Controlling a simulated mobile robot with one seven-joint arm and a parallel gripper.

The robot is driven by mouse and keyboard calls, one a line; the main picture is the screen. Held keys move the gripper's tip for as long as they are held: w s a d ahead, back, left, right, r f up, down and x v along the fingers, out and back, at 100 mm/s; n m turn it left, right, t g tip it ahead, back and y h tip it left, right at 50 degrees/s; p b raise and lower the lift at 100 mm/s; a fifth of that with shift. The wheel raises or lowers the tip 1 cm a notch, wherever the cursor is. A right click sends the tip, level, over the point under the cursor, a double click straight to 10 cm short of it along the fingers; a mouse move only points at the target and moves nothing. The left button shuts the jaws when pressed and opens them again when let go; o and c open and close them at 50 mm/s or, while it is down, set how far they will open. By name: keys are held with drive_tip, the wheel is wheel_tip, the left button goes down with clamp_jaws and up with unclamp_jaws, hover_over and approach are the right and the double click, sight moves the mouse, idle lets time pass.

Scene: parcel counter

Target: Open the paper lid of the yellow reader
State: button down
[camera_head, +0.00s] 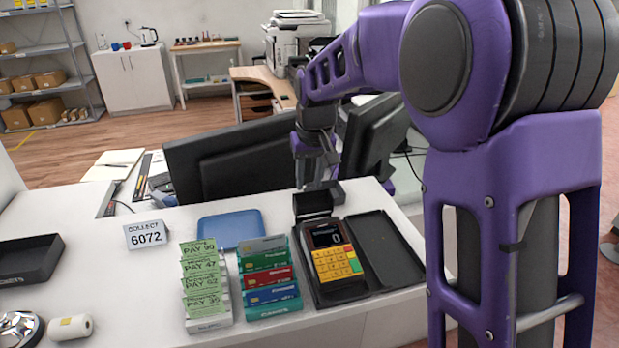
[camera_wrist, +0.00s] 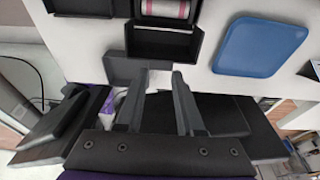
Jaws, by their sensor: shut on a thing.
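The yellow reader (camera_head: 330,262) lies in a black tray on the counter, its screen and yellow keypad facing me. Its dark paper lid (camera_head: 313,204) stands raised at the far end; the wrist view also shows the lid (camera_wrist: 160,42) swung back from the paper bay. A white paper roll with pink stripes (camera_wrist: 164,9) shows in the bay. My gripper (camera_head: 318,182) is just behind the lid. In the wrist view its fingertips (camera_wrist: 160,74) are at the lid's outer edge, shut on it with a gap between them; the exact contact is hard to see.
A blue tray (camera_head: 231,229) lies left of the lid. A card rack (camera_head: 268,285) and a green-slip rack (camera_head: 208,323) stand left of the reader. A small dark block (camera_wrist: 124,68) sits beside my fingers. Monitors (camera_head: 235,160) stand behind.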

drive_tip(key=shift+w+r, duration=0.1)
drive_tip(key=c, duration=0.5)
unclamp_jaws()
drive_tip(key=p+v, duration=0.1)
drive_tip(key=v, duration=1.6)
drive_tip(key=shift+r+p, duration=0.1)
drive_tip(key=shift+p, duration=0.25)
